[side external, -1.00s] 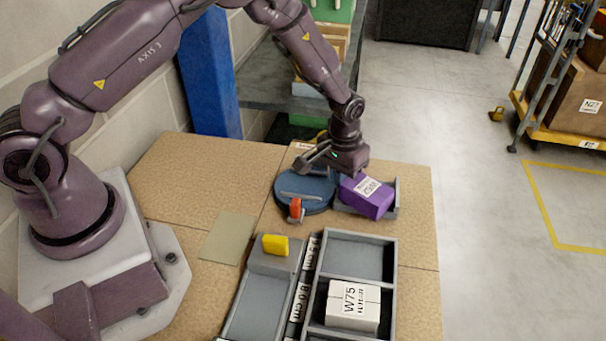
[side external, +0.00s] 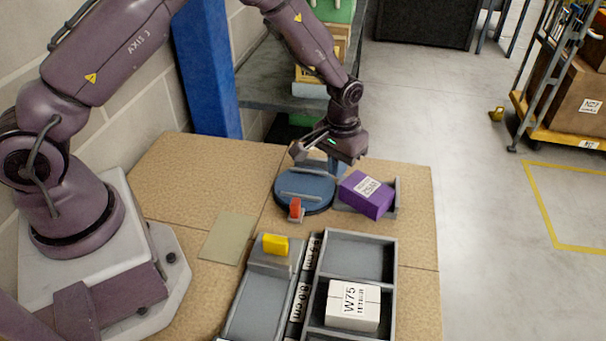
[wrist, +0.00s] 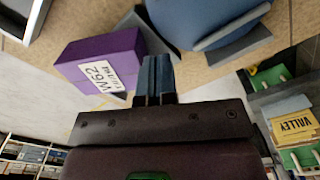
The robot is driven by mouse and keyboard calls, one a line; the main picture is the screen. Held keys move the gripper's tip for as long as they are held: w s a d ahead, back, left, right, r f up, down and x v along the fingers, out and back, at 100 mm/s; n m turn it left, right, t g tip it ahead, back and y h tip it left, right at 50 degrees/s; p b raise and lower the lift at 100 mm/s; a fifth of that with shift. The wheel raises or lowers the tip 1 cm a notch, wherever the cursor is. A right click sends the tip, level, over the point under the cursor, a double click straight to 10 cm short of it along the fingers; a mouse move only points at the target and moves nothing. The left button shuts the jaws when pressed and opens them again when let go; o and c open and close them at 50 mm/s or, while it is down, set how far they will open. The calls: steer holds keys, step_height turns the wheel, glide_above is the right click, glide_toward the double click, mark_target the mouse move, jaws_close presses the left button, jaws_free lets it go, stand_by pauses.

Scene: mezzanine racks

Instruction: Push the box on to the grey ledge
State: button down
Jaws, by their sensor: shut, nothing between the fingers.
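The purple box (side external: 366,194) with a white label sits at the grey ledge (side external: 393,208), to the right of the blue round turntable (side external: 305,190). In the wrist view the purple box (wrist: 100,62) is left of my gripper (wrist: 157,66), with a grey piece of the ledge (wrist: 153,38) behind. My gripper (side external: 340,163) is shut and empty, above and behind the box, apparently clear of it.
A grey divided tray (side external: 390,270) holds a white box (side external: 352,306) marked W75. Beside it is a grey channel (side external: 256,305) with a yellow block (side external: 275,244). A red piece (side external: 295,208) stands at the turntable's front.

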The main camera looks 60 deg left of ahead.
step_height(320, 180, up, 6)
stand_by(0.6)
